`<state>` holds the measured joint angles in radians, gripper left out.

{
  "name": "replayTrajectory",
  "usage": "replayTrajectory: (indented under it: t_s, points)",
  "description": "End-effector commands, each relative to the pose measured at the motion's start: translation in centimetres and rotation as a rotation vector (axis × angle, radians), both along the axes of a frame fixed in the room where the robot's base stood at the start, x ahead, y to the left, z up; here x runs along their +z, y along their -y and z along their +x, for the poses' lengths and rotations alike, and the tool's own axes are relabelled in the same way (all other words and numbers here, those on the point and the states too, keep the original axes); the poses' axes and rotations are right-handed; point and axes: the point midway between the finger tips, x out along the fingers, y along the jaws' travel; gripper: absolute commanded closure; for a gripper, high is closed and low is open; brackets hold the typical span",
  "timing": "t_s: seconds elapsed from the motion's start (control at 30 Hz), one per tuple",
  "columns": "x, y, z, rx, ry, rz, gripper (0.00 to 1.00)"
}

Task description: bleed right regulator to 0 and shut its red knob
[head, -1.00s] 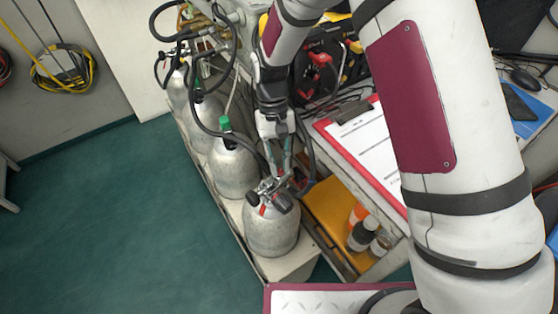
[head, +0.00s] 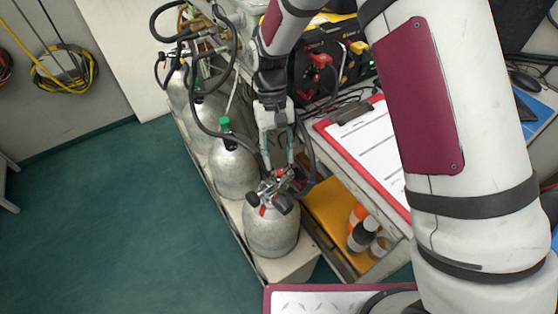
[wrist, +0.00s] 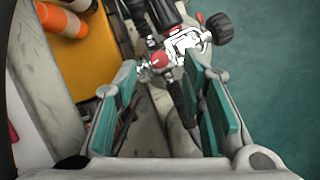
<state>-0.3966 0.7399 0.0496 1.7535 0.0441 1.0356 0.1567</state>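The nearest silver cylinder (head: 272,232) carries a regulator (head: 270,188) with black knobs and red parts on its top. In the wrist view the regulator (wrist: 185,42) is at the top centre, and a small red knob (wrist: 160,60) faces me on its near side. My gripper (head: 279,163) is just above the regulator. In the wrist view my gripper (wrist: 160,70) is open, its teal-padded fingers apart with the red knob between and beyond their tips. I see no contact with it. No gauge reading can be made out.
More silver cylinders (head: 232,166) stand in a row behind, with black hoses (head: 196,108) over them. Right of the near cylinder is a cart with an orange tray (head: 330,212), bottles (head: 362,235) and a clipboard (head: 372,140). The green floor at left is clear.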

Motion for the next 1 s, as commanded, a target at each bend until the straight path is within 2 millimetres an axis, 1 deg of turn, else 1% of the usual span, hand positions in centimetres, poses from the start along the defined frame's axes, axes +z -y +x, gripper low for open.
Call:
replayTrajectory:
  t_s: [0.03,0.2,0.3,0.43,0.6,1.0]
  points:
    - [1.0,-0.1,0.5,0.0,0.005,0.002,0.63]
    - [4.3,-0.5,1.8,0.0,0.004,0.002,0.63]
    - [6.0,-0.7,2.5,0.0,0.004,0.002,0.63]
    - [7.6,-0.8,3.1,0.0,0.004,0.002,0.63]
    - [8.7,-0.9,3.5,0.0,0.002,0.001,0.63]
    - [8.8,-0.9,3.5,0.0,0.001,0.0,0.63]
